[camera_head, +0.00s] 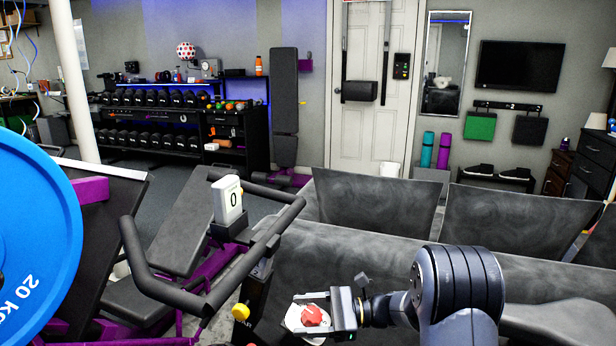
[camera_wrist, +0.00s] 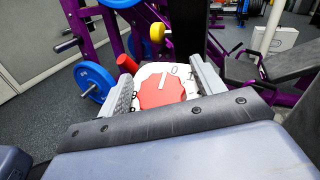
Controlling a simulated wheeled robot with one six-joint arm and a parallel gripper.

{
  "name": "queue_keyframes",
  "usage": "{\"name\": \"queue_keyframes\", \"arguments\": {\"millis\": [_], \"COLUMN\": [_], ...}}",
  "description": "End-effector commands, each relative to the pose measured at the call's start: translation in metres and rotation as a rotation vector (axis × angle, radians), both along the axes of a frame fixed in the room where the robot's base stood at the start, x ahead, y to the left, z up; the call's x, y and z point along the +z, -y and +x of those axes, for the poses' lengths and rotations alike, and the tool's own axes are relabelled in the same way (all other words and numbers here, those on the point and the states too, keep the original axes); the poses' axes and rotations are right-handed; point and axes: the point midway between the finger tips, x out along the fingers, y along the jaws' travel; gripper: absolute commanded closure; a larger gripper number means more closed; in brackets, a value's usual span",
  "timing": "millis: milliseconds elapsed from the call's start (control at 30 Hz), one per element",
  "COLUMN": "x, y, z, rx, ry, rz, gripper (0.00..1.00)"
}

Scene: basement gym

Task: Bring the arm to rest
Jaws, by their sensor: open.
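My arm (camera_head: 452,285) reaches in from the lower right of the head view, bent toward the exercise bike. My gripper (camera_head: 322,312) is at its end, low in the picture, with its jaws apart. In the wrist view the two fingers of my gripper (camera_wrist: 165,76) stand on either side of a red knob (camera_wrist: 162,92) on a white dial (camera_wrist: 153,71) marked with numbers. The knob also shows in the head view (camera_head: 313,315). I cannot tell whether either finger touches it. Nothing is held clear of the dial.
The bike's handlebar (camera_head: 284,222) with a white display (camera_head: 228,200) stands left of my gripper. A blue weight plate (camera_head: 35,235) fills the left edge. Grey sofa-like seats (camera_head: 375,215) lie behind my arm. A dumbbell rack (camera_head: 160,130) lines the back wall.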

Motion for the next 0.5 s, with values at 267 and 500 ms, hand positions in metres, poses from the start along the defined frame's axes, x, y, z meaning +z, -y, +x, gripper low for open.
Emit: {"name": "queue_keyframes", "arguments": {"millis": [267,500], "x": [0.0002,0.0008], "y": [-0.0002,0.0], "z": [0.002,0.0038], "rx": [-0.197,-0.295], "ry": [-0.094,-0.14], "rz": [0.035,0.052], "gripper": [0.36,0.36]}}
